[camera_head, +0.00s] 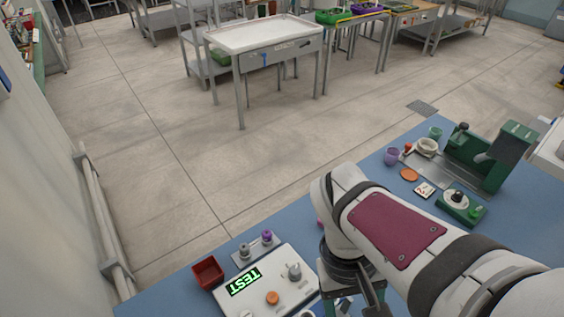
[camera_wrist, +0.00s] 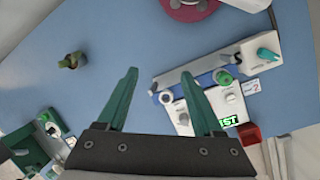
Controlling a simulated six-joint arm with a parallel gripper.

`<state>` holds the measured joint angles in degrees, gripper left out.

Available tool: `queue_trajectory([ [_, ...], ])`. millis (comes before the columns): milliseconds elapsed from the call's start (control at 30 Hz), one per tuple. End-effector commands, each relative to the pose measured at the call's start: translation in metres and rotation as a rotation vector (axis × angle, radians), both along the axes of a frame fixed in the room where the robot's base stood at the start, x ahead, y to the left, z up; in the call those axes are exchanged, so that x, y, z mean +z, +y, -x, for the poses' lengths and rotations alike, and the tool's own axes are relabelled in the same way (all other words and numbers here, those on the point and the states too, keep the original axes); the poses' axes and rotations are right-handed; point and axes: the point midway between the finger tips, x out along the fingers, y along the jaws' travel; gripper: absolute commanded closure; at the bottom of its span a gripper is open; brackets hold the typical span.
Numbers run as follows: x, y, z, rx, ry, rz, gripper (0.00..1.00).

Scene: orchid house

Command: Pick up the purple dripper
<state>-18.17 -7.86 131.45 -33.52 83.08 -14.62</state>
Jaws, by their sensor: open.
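Two purple things show in the head view, and I cannot tell for certain which is the dripper. One is a small purple-topped piece (camera_head: 267,237) beside a grey one on a small plate behind the white TEST panel. The other is a purple cup-like piece (camera_head: 391,157) at the far right of the blue table. A sliver of purple also shows at the left edge of my arm, mostly hidden. My gripper (camera_wrist: 160,73) is open with nothing between its green fingers in the wrist view. I make out no purple dripper there.
The white TEST panel (camera_head: 258,293) and a red box (camera_head: 208,272) stand at the front left. A green machine (camera_head: 489,158) and an orange disc (camera_head: 409,174) are at the right.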

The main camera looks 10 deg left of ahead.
Motion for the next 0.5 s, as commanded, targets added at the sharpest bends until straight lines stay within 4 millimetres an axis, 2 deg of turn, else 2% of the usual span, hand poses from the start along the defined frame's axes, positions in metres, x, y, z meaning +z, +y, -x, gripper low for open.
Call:
queue_trajectory([
  [33,-0.009,0.012,-0.026,0.242,0.063,0.097,0.32],
  [67,-0.014,0.022,-0.044,0.403,0.098,0.165,0.32],
  [133,-0.033,0.057,-0.085,0.784,0.179,0.337,0.32],
  [167,-0.043,0.078,-0.100,0.946,0.211,0.416,0.32],
  [200,-0.058,0.108,-0.116,1.147,0.253,0.522,0.32],
  [233,-0.070,0.132,-0.125,1.290,0.280,0.601,0.32],
  [300,-0.097,0.185,-0.135,1.564,0.332,0.776,0.32],
  [400,-0.127,0.242,-0.132,1.827,0.379,0.973,0.32],
  [500,-0.143,0.269,-0.127,1.944,0.400,1.078,0.32],
])
